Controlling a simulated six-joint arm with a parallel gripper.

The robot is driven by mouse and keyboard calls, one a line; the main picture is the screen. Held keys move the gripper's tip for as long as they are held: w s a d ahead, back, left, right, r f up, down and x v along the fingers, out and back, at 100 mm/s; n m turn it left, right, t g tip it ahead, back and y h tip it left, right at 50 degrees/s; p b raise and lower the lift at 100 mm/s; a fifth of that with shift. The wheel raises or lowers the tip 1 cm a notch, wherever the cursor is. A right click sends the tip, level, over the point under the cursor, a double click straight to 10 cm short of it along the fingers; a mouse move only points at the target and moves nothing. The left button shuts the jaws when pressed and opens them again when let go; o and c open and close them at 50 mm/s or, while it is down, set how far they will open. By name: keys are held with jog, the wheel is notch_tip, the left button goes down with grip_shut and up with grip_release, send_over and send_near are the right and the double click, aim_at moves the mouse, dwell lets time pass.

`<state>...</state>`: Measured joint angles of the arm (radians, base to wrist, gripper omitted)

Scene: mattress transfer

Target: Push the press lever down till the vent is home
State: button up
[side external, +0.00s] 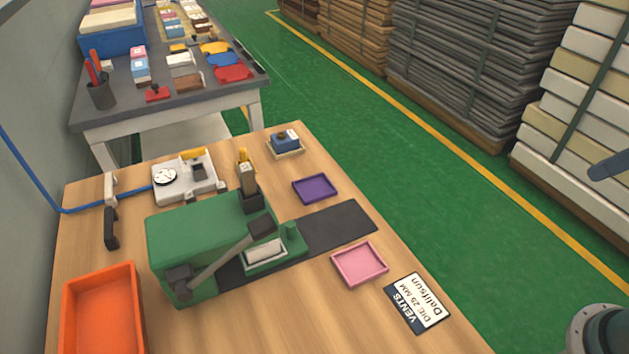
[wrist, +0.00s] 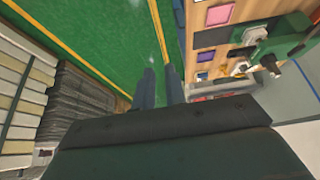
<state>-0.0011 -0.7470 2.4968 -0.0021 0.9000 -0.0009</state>
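The green press (side external: 195,245) stands on the wooden table. Its lever (side external: 220,258) is a grey bar running along the near side, from a dark pivot to a dark block (side external: 262,226) at its other end. A pale block (side external: 265,251) sits on the press's green bed. I cannot make out the vent itself. The press also shows in the wrist view (wrist: 280,40) at the upper right. My gripper (wrist: 159,76) is over the green floor beside the table, with a gap between its fingers and nothing in it. Part of it shows at the right edge of the side view (side external: 608,166).
A pink tray (side external: 359,265), a purple tray (side external: 315,188), a label card (side external: 417,302) and a blue device (side external: 285,140) lie along the table's right side. An orange bin (side external: 95,315) is at front left. A gauge unit (side external: 180,178) stands behind the press.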

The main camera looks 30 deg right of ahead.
jog(key=shift+w+a+r, duration=0.1)
jog(key=shift+w+r, duration=0.05)
grip_shut()
jog(key=w+a+r+n+g+y, duration=0.1)
jog(key=w+a+r+n+y, duration=0.15)
jog(key=w+a+n, duration=0.4)
jog(key=w+a+r+n+g+y, duration=0.1)
jog(key=w+a+r+n+y, duration=0.2)
jog(key=w+a, duration=0.65)
jog(key=w+a+f+n+g, duration=0.1)
jog(key=w+a+n, duration=0.2)
jog(key=a, duration=0.6)
jog(key=w+a+f+n+g, duration=0.2)
jog(key=a+n, duration=0.3)
jog(key=a, duration=0.5)
jog(key=shift+w+g, duration=0.3)
jog(key=shift+w, duration=0.2)
jog(key=shift+f+n+y, duration=0.2)
jog(key=shift+n+y, duration=0.05)
